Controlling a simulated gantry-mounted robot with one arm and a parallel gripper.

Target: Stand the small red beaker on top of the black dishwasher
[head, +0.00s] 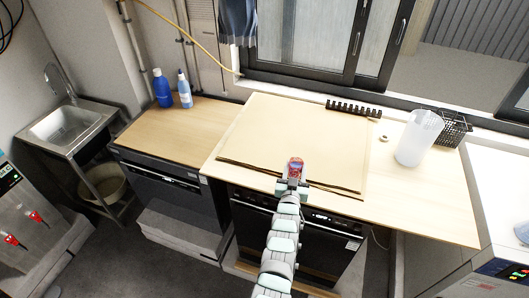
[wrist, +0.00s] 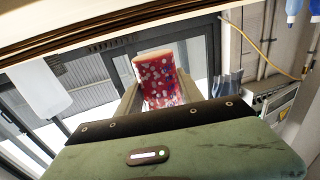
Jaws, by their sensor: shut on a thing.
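The small red beaker (head: 295,167) is speckled with pale and blue spots. It is between the jaws of my gripper (head: 293,183), near the front edge of the wooden board on the counter. In the wrist view the red beaker (wrist: 160,76) sits between both fingers of my gripper (wrist: 161,92), which are shut on it. Two black appliances stand under wooden tops: one at the left (head: 165,188) and one behind my arm (head: 337,246). I cannot tell for sure which is the dishwasher. My arm hides part of the second one.
Two blue bottles (head: 163,90) stand at the back of the left wooden top (head: 175,128), whose front is clear. A large board (head: 290,130) covers much of the right counter. A translucent jug (head: 418,138), black rack (head: 353,109) and black basket (head: 455,128) stand at the right.

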